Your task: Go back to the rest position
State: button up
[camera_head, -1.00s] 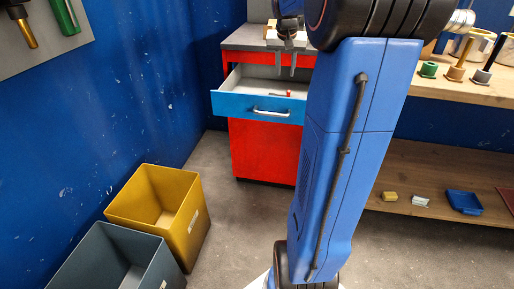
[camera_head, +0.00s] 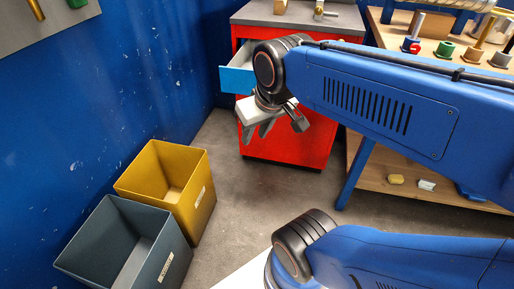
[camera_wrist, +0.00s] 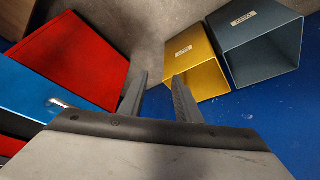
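My gripper (camera_head: 257,134) hangs in front of the red cabinet in the head view, pointing down. In the wrist view its two fingers (camera_wrist: 160,82) stand apart with nothing between them. My arm is folded, its blue links reaching in from the right. The blue drawer (camera_head: 236,80) of the cabinet stands pulled out. Its front also shows at the left in the wrist view (camera_wrist: 28,88). My gripper and wrist hide part of the drawer and most of its inside.
The red cabinet (camera_head: 300,146) has a grey top. A yellow bin (camera_head: 190,207) and a grey bin (camera_head: 173,245) stand on the floor by the blue wall. A wooden workbench (camera_head: 440,48) with several tools is at the right. The floor between bins and cabinet is clear.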

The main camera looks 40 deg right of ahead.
jog(key=shift+n, duration=0.4)
jog(key=s+a+f, duration=0.1)
jog(key=s+f, duration=0.1)
jog(key=s, duration=0.1)
jog(key=shift+a+f, duration=0.15)
jog(key=shift+a, duration=0.2)
jog(key=shift+c, duration=0.5)
